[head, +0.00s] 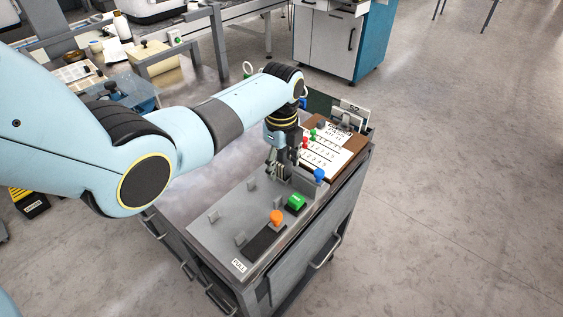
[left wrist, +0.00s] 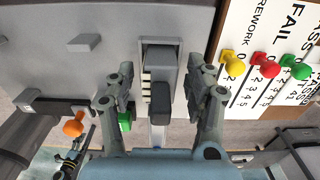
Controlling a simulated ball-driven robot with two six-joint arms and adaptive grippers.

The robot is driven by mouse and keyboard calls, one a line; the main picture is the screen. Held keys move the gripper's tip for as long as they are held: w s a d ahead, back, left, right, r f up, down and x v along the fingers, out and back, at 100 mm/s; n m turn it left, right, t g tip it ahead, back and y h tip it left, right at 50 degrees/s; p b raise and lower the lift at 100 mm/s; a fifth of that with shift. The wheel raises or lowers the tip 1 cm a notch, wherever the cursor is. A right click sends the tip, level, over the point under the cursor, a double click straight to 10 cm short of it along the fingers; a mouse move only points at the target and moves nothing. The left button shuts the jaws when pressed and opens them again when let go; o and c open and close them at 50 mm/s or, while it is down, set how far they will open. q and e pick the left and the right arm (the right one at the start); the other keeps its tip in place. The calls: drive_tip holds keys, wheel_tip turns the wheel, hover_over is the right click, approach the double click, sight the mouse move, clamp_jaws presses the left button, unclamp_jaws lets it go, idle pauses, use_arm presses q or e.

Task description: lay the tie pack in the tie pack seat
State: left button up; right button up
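My left gripper (head: 279,174) reaches down over the grey fixture plate (head: 222,235) on the cart. In the left wrist view its two fingers (left wrist: 158,84) stand apart on either side of a grey slotted holder (left wrist: 161,48). A small dark block (left wrist: 160,101) and a pale toothed strip (left wrist: 147,88) show between the fingers. I cannot tell for sure which of these is the tie pack or its seat. No finger clearly touches the block. In the head view the gripper hides most of this spot. My right gripper is in neither view.
An orange knob (head: 277,216), a green block (head: 296,202) and a blue knob (head: 319,174) stand near the gripper. A lettered board (head: 333,153) with coloured pegs lies behind. Small grey posts (head: 213,215) rise from the plate. The plate's left part is mostly clear.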

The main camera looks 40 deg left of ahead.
use_arm(q)
wheel_tip(320, 180, up, 12)
idle(0.6)
